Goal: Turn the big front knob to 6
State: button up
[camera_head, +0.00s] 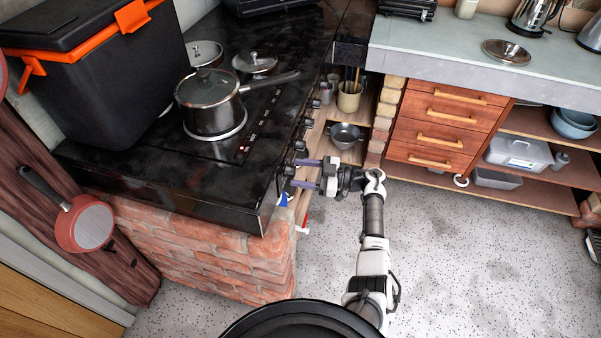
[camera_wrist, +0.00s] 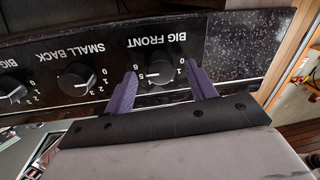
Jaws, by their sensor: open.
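In the wrist view the big front knob (camera_wrist: 161,75) is black and round, on the black stove panel under the upside-down label BIG FRONT. Its light pointer mark is toward the picture's left, near the 5 and 6; I cannot tell exactly which. My gripper (camera_wrist: 160,70) is open, with one purple finger on each side of the knob. Whether the fingers touch it is not clear. In the head view my gripper (camera_head: 293,172) reaches left to the stove's front panel, where the knob is small and partly hidden.
The small back knob (camera_wrist: 76,78) is beside it on the panel, with another knob further left. A lidded pot (camera_head: 212,104) stands on the black stove top (camera_head: 150,170), handle pointing right. A black box with orange trim (camera_head: 100,75) is at the left. The speckled floor is clear.

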jog(key=s+d+b, duration=0.2)
jog(key=d+b, duration=0.3)
jog(key=d, duration=0.8)
